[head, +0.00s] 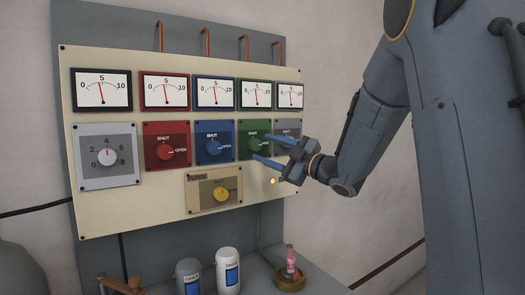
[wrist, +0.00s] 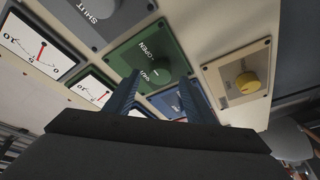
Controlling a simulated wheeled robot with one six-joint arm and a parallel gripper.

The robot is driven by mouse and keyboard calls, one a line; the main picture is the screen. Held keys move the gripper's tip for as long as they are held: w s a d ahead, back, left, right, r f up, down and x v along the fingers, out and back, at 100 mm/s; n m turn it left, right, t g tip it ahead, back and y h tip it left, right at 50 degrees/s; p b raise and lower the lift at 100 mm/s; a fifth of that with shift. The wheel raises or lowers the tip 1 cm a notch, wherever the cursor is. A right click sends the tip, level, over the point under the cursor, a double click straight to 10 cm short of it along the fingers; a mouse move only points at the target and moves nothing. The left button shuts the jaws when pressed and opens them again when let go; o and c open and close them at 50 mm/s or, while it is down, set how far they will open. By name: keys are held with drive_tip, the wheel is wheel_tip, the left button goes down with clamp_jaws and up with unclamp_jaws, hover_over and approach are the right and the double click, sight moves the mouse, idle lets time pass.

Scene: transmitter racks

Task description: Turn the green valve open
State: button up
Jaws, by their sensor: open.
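The green valve is a round green knob on a square green plate (head: 246,149), in the middle row of the cream panel, with the labels SHUT and OPEN. In the wrist view its knob (wrist: 154,69) shows ahead, roughly between my two blue fingers. My gripper (head: 253,147) is open, with one finger above and one below the knob in the head view. The fingers partly cover the knob there. I cannot tell whether they touch it, or which label its mark points to.
A blue valve (head: 212,146) and a red valve (head: 166,152) sit to the left. A grey plate (head: 288,128) is close on the right, partly behind my gripper. A yellow knob (head: 221,194) is below. Gauges line the top. Canisters (head: 228,270) stand on the shelf underneath.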

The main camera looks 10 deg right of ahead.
drive_tip(key=b+v, duration=0.1)
drive_tip(key=v, duration=0.4)
drive_tip(key=shift+s, duration=0.15)
drive_tip(key=s+d+f+m+g+h, duration=0.1)
drive_tip(key=s+f+m+g+h, duration=0.15)
drive_tip(key=f+m+h, duration=0.65)
drive_tip(key=s+d+f+m+g+h, duration=0.1)
drive_tip(key=s+f+m+g+h, duration=0.2)
drive_tip(key=f, duration=1.1)
drive_tip(key=s+a+f+m+g, duration=0.2)
drive_tip(key=s+f+g, duration=0.3)
drive_tip(key=s, duration=0.7)
drive_tip(key=s+a+f+m+g, duration=0.3)
drive_tip(key=s+a+f+g, duration=0.2)
drive_tip(key=s+f, duration=0.3)
drive_tip(key=s, duration=0.4)
